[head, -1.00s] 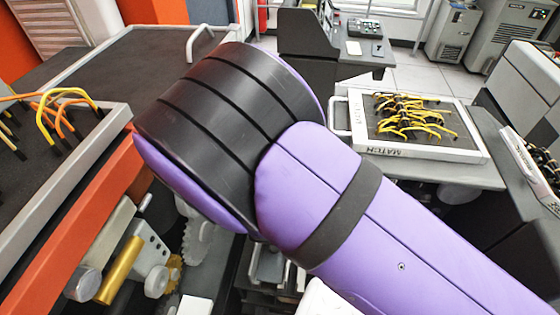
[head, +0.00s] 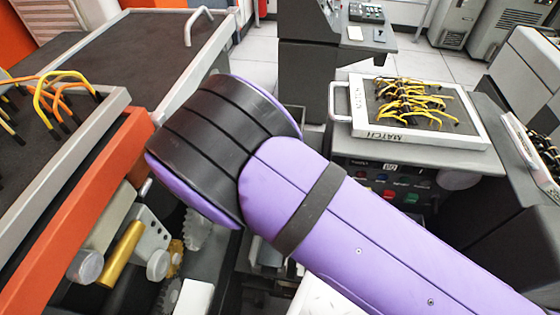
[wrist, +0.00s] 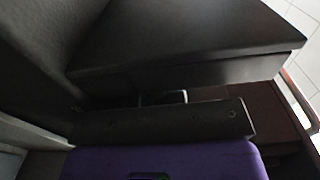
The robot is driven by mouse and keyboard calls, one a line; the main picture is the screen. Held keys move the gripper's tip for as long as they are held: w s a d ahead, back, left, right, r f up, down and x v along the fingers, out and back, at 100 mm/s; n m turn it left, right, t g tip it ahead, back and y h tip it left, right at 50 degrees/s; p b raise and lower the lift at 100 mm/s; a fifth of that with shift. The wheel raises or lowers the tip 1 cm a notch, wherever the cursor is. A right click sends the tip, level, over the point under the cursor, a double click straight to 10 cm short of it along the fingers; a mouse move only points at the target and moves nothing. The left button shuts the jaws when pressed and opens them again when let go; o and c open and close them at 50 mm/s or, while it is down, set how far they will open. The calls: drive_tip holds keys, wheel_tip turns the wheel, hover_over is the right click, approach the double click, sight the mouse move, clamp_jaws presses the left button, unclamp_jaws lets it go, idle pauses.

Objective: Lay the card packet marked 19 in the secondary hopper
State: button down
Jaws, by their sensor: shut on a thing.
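In the wrist view, the purple front of my gripper (wrist: 165,160) fills the bottom edge, with a dark bar (wrist: 165,122) just above it. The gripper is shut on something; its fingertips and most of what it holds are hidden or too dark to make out. No number 19 can be read. A large dark block (wrist: 190,40) fills the top of the wrist view, close to the gripper. In the head view my own arm covers the gripper. I cannot pick out the secondary hopper in either view.
A grey-rimmed table (head: 150,40) stands at the upper left. An orange-sided unit (head: 75,215) with cables is at left, with gears and a brass cylinder (head: 121,254) beside it. A white-framed plugboard (head: 473,130) with yellow wires stands right, above a button panel (head: 395,188).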

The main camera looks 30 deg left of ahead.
drive_tip(key=c, duration=1.1)
unclamp_jaws()
drive_tip(key=v, duration=1.1)
drive_tip(key=shift+w, duration=0.1)
